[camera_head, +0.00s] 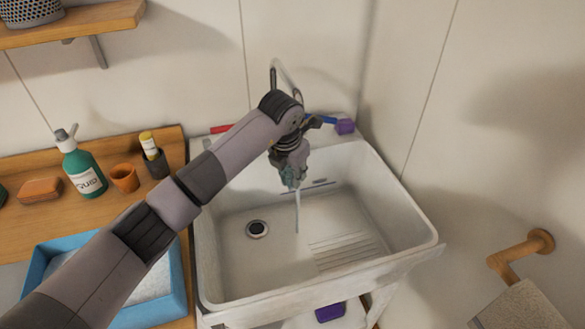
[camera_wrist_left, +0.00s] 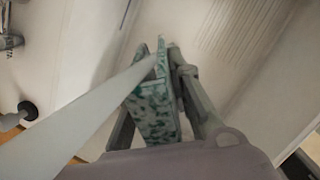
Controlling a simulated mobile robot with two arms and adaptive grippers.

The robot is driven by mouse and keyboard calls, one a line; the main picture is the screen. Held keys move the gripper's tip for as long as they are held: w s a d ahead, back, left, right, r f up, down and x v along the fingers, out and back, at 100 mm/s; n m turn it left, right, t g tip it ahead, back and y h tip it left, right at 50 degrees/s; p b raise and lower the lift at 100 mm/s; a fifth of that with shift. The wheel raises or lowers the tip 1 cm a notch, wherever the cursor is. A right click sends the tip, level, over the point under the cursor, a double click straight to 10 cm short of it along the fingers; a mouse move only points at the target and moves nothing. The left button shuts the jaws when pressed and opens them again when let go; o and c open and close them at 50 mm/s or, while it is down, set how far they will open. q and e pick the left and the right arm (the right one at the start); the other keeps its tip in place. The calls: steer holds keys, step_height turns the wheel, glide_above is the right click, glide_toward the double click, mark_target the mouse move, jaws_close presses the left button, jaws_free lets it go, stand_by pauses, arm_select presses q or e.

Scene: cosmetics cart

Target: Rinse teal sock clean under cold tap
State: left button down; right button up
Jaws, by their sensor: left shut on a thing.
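My left gripper (camera_head: 291,176) is over the white sink, below the curved metal tap (camera_head: 287,75). In the left wrist view my left gripper (camera_wrist_left: 172,75) is shut on the teal sock (camera_wrist_left: 155,105), which shows mottled teal and pale patches. The sock also shows small at the fingertips in the head view (camera_head: 291,178). A thin stream of water (camera_head: 297,212) falls below the gripper into the basin. In the left wrist view a broad pale stream (camera_wrist_left: 90,115) runs diagonally to the sock. My right gripper is not in view.
The deep sink (camera_head: 215,283) has a drain (camera_head: 257,229) and ribbed floor. A blue tray (camera_head: 176,281) with white contents stands left. A green soap bottle (camera_head: 82,167), orange cup (camera_head: 125,178) and sponge (camera_head: 41,191) sit on the wooden counter.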

arm_select(q)
steer(key=s+p, duration=0.2)
steer(key=s, duration=0.5)
steer(key=shift+s, duration=0.35)
steer(key=shift+d, duration=0.1)
stand_by(1.1)
steer(key=s+r+p, duration=0.2)
steer(key=s+r, duration=0.2)
steer(key=s, duration=0.1)
steer(key=shift+p, duration=0.4)
stand_by(0.6)
